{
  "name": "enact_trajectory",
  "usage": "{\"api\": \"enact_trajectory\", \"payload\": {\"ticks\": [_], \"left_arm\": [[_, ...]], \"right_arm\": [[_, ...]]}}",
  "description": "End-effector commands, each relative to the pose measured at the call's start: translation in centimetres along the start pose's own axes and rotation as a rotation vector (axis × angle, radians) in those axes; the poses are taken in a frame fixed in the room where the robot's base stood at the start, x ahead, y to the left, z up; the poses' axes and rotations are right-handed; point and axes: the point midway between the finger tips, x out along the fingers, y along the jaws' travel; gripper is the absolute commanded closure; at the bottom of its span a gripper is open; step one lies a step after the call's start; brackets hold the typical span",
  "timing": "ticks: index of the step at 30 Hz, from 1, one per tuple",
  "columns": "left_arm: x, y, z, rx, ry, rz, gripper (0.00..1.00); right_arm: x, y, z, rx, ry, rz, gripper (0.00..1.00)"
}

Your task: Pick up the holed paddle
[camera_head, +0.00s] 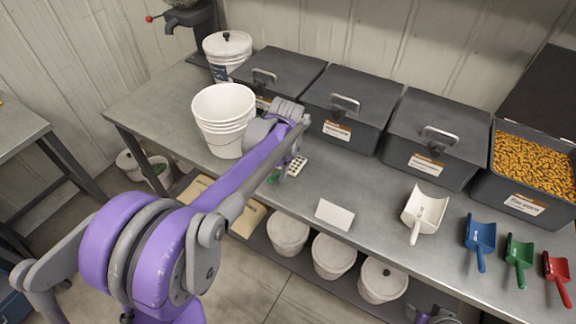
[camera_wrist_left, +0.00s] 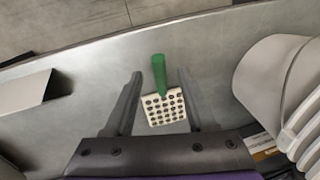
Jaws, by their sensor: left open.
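The holed paddle is a white square plate with rows of dark holes and a green handle. It lies on the grey bench; its plate (camera_head: 298,165) shows partly beside my left gripper (camera_head: 284,168) in the head view. In the left wrist view the paddle (camera_wrist_left: 165,109) lies between the two fingers of my left gripper (camera_wrist_left: 160,76), with the handle pointing away past the fingertips. The gripper is open, one finger on each side, and I see no finger touching the paddle. Part of my right arm (camera_head: 435,317) shows at the bottom edge; its jaws are unclear.
A stack of white buckets (camera_head: 224,112) stands close to the left arm. A blank folded card (camera_head: 334,214) lies to the right. Dark lidded bins (camera_head: 347,110) line the back. A white scoop (camera_head: 424,207) and blue, green and red scoops lie farther right.

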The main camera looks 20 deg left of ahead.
Motion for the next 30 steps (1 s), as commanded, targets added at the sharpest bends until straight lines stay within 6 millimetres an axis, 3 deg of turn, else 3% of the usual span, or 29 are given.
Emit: {"api": "enact_trajectory", "payload": {"ticks": [7, 16, 25, 30], "left_arm": [[3.6, 0.1, 0.1, -0.001, 0.001, 0.000, 0.44], [4.2, 0.1, 0.1, -0.001, 0.001, 0.000, 0.44], [4.2, 0.1, 0.1, -0.001, 0.001, 0.000, 0.96], [4.1, 0.1, 0.1, -0.001, 0.001, 0.000, 1.00]], "right_arm": [[0.0, 0.0, 0.0, 0.000, 0.000, 0.000, 0.50], [0.0, 0.0, 0.0, 0.000, 0.000, 0.000, 0.50], [0.0, 0.0, 0.0, 0.000, 0.000, 0.000, 0.50], [0.0, 0.0, 0.0, 0.000, 0.000, 0.000, 0.50]]}}
